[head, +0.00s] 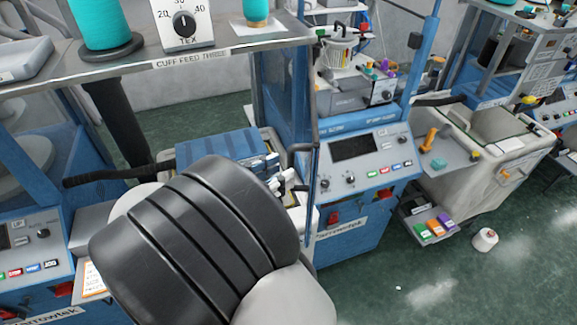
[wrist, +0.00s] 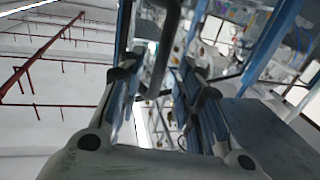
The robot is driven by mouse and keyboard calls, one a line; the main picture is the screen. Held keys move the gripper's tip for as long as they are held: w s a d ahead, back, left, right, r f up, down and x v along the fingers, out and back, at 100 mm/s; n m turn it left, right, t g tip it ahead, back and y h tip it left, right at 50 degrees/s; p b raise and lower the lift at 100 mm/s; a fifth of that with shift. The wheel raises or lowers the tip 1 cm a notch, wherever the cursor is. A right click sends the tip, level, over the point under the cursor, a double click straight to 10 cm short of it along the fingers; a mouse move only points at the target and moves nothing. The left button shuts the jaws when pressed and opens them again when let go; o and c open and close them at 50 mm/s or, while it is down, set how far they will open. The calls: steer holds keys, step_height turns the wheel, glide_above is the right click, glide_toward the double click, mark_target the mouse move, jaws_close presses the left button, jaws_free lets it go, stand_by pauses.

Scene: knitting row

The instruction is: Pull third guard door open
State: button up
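The guard door (head: 284,82) is a clear panel in a blue frame, seen at a steep angle beneath the "CUFF FEED THREE" shelf sign (head: 191,59). I cannot tell whether it stands ajar. Its dark bar handle (head: 300,148) sticks out near the door's edge. My gripper (head: 280,175) is just left of and below the handle, partly hidden by my dark arm. In the wrist view my gripper (wrist: 160,72) has its fingers apart. A dark curved bar (wrist: 167,42), apparently the handle, shows between them, nearer the left finger. Contact cannot be made out.
A blue machine with a control panel (head: 365,155) stands right of the door. The shelf (head: 130,72) with a teal cone (head: 100,25) and a TEX dial (head: 184,24) overhangs at the upper left. A white cone (head: 485,240) lies on the open green floor at right.

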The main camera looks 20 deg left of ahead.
steer(key=v, duration=0.7)
steer(key=shift+s+a, duration=0.25)
steer(key=shift+s, duration=0.1)
steer(key=w+d+r+t+y, duration=0.1)
steer(key=w+r+y, duration=0.25)
steer(key=w, duration=0.45)
steer(key=w+r+y, duration=0.3)
steer(key=w+r, duration=0.2)
steer(key=w, duration=0.3)
steer(key=w+d+r+n+y, duration=0.4)
steer(key=d+r+n+y, duration=0.1)
steer(key=d+r+y, duration=0.35)
steer(key=s+d+f+n+g+h, duration=0.15)
steer(key=s+d+f+g, duration=0.4)
steer(key=s+d, duration=0.8)
steer(key=s+d+f+g+h, duration=0.3)
steer(key=s+d+f+g, duration=0.3)
steer(key=s+d, duration=0.75)
step_height(320, 180, down, 21)
steer(key=s+b, duration=0.1)
steer(key=b, duration=1.6)
steer(key=shift+s+f+b, duration=0.2)
steer(key=shift+b, duration=0.1)
